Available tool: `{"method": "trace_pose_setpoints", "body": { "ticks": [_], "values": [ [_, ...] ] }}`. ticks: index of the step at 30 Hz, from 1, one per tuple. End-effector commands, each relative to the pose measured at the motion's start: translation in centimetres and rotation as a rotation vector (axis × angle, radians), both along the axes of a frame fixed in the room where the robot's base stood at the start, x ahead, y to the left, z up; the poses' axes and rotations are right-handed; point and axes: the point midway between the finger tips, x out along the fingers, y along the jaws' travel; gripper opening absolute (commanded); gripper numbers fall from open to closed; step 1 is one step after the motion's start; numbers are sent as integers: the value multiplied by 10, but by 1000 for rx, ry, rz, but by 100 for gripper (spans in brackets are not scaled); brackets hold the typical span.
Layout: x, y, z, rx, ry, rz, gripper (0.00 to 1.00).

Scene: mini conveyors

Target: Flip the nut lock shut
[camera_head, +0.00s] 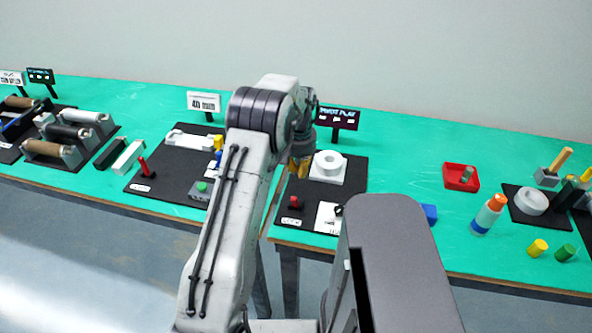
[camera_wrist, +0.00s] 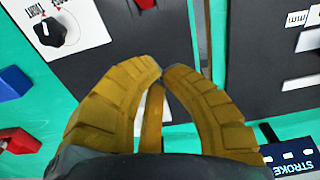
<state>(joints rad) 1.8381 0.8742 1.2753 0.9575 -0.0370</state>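The middle black board (camera_head: 350,187) carries a white block with a round ring, likely the nut (camera_head: 328,166). A small red lever (camera_head: 295,202) stands at the board's front left, behind a white label. I take it for the lock, but its position is hard to tell at this size. My gripper (camera_head: 300,172) is above the board, left of the white block. Its yellow fingers (camera_wrist: 162,70) are together at the tips in the wrist view, with nothing visible held. They partly hide white parts below.
A white dial panel (camera_wrist: 78,22) with a black knob is beside the lever. The left board (camera_head: 170,178) has another red lever (camera_head: 146,168). A red tray (camera_head: 461,177), a blue block (camera_head: 429,213) and a bottle (camera_head: 488,214) are right. Signs stand behind the boards.

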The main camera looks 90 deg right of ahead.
Motion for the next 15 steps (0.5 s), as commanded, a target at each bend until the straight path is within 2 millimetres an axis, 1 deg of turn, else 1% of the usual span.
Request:
{"method": "trace_pose_setpoints", "body": {
  "ticks": [1,3,7,10,11,12,15],
  "values": [
    [-3,-11,3,12,-3,22,0],
    [-6,-23,-1,24,-5,71,0],
    [-11,-42,-4,40,-8,211,0],
    [-14,-52,-1,46,-8,359,0],
    [-14,-55,4,45,-7,412,0],
    [-15,-59,13,42,-5,489,0],
    [-17,-64,51,29,7,710,0]
  ]
}}
